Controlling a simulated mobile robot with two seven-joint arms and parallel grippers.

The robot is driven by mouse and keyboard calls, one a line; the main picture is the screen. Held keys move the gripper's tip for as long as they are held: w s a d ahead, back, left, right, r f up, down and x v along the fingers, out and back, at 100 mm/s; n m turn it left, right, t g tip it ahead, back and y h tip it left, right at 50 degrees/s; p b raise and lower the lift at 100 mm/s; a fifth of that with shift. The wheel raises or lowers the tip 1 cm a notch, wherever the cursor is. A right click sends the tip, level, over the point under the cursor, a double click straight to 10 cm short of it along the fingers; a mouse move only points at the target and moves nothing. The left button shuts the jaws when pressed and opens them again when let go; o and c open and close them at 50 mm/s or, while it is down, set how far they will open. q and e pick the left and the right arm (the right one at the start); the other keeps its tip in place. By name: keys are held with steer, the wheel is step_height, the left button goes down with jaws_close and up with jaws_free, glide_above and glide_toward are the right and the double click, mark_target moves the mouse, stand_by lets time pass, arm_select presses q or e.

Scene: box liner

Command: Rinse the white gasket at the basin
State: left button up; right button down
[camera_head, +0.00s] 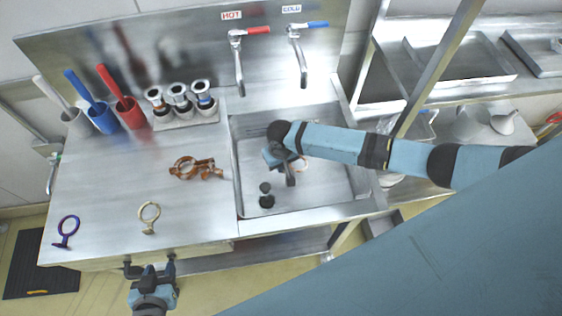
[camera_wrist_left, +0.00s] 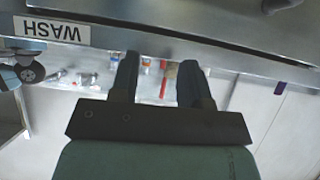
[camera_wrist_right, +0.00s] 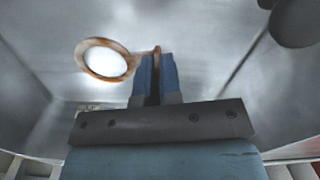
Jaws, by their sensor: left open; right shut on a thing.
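My right gripper (camera_head: 294,168) is inside the steel basin (camera_head: 340,193), low over its floor. In the right wrist view its fingers (camera_wrist_right: 155,62) are shut on the short stem of a copper-brown ring (camera_wrist_right: 130,53). The ring's middle looks bright white (camera_wrist_right: 106,62); I cannot tell if this is the white gasket or light. In the head view the ring (camera_head: 303,163) is partly hidden by the gripper. My left gripper (camera_head: 149,262) is open and empty in front of the counter's front edge. Its fingers (camera_wrist_left: 158,80) stand apart in the left wrist view.
HOT (camera_head: 258,30) and COLD (camera_head: 317,24) taps stand behind the basin. A dark plug-like piece (camera_head: 266,198) sits at the basin's front left.

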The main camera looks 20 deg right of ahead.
step_height(320, 180, down, 2)
steer(key=shift+f+b, duration=0.2)
steer(key=shift+b, duration=0.65)
steer(key=shift+f+b, duration=0.85)
steer(key=shift+b, duration=0.1)
step_height(320, 180, down, 2)
steer(key=shift+f+b, duration=0.1)
steer(key=shift+b, duration=1.05)
steer(key=shift+f, duration=0.1)
